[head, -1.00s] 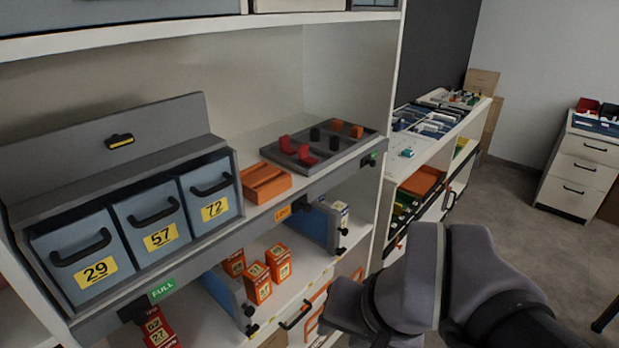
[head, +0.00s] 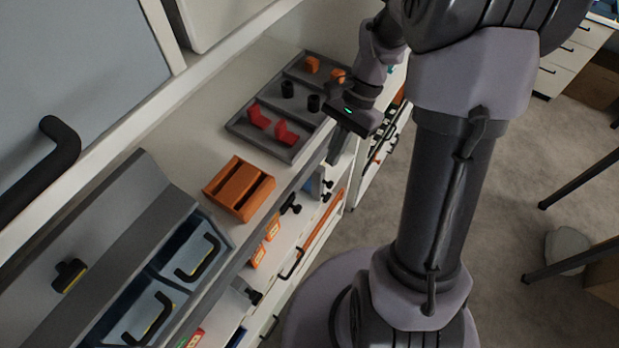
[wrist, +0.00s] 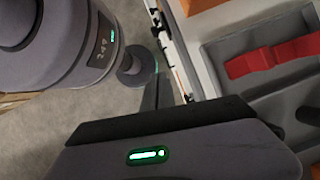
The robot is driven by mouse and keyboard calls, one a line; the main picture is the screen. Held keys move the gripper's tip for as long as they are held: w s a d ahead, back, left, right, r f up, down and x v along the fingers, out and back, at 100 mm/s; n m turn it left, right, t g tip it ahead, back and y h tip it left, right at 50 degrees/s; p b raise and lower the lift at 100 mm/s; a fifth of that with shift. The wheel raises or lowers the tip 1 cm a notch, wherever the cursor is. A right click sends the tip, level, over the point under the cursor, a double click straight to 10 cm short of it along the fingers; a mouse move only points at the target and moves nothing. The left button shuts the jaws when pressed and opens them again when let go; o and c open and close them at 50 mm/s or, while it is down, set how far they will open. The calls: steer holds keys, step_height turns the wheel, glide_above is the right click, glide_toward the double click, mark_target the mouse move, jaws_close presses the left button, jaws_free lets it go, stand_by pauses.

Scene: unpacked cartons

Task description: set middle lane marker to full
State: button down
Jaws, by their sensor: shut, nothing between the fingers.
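My gripper (head: 338,148) is shut and empty, with its fingers pointing down beside the shelf's front edge, near the tray of red pieces. Its dark housing with a green light (wrist: 148,156) fills the bottom of the wrist view. A black marker knob (head: 291,204) sticks out from the shelf's front rail, right of the orange block, to the lower left of my gripper. It appears to be the middle lane marker. Its label face is hidden from this steep angle. The wrist view does not clearly show a marker.
A grey tray (head: 243,128) holds red, black and orange pieces; a red piece (wrist: 272,57) shows in the wrist view. An orange slotted block (head: 238,188) sits on the shelf. Handled blue bins (head: 190,262) stand at lower left.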

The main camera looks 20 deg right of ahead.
mark_target(293, 207)
steer(key=s+a+f+b, duration=0.2)
steer(key=s+a+f, duration=0.1)
steer(key=a+f, duration=0.4)
steer(key=shift+s+a+f, duration=0.15)
steer(key=shift+a+f, duration=0.05)
steer(key=shift+f, duration=0.45)
steer(key=shift+s+a, duration=0.1)
